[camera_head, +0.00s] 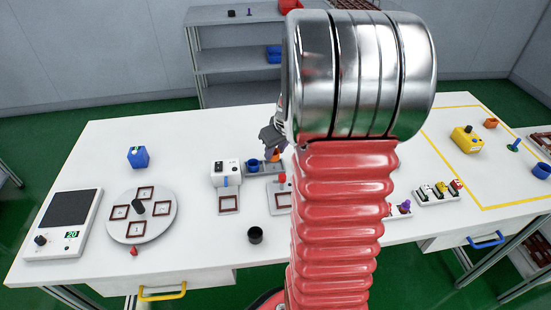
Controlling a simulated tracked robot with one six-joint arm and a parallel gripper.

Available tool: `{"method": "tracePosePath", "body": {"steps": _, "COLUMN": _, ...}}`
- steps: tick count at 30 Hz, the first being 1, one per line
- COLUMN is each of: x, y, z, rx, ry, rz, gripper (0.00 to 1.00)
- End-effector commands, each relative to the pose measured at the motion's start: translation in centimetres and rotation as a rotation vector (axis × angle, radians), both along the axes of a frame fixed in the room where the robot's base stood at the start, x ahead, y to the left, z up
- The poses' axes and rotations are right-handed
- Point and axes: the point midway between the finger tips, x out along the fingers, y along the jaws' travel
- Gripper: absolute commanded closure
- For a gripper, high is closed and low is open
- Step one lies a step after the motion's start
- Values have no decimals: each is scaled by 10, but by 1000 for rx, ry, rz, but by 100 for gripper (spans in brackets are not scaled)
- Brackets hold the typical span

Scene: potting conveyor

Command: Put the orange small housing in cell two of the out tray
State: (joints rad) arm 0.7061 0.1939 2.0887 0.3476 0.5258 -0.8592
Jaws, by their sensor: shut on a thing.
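My gripper (273,146) is behind my arm at the middle of the bench, pointing down, and only part of it shows. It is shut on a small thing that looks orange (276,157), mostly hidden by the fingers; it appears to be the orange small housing. Gripper and housing are over a grey strip-like tray (263,174), which seems to be the out tray. A blue cup-shaped housing (253,165) stands in its left part. My arm hides the tray's right end. I cannot tell whether the held housing touches the tray.
A white device (226,173) stands left of the tray, a black cup (255,235) in front. A round turntable (142,216), a scale (66,222) and a blue block (138,157) are at left. Another orange piece (491,123) and a yellow housing (467,139) are in the yellow-lined area.

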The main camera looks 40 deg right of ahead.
Motion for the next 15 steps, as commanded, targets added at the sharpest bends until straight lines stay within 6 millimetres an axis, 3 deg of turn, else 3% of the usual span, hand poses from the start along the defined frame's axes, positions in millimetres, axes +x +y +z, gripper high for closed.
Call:
{"method": "tracePosePath", "body": {"steps": 9, "x": 0, "y": 1, "z": -34, "rx": 2, "ry": 3, "rz": 1, "gripper": 95}}
{"method": "tracePosePath", "body": {"steps": 15, "x": 0, "y": 1, "z": -37, "rx": 0, "ry": 1, "rz": 1, "gripper": 95}}
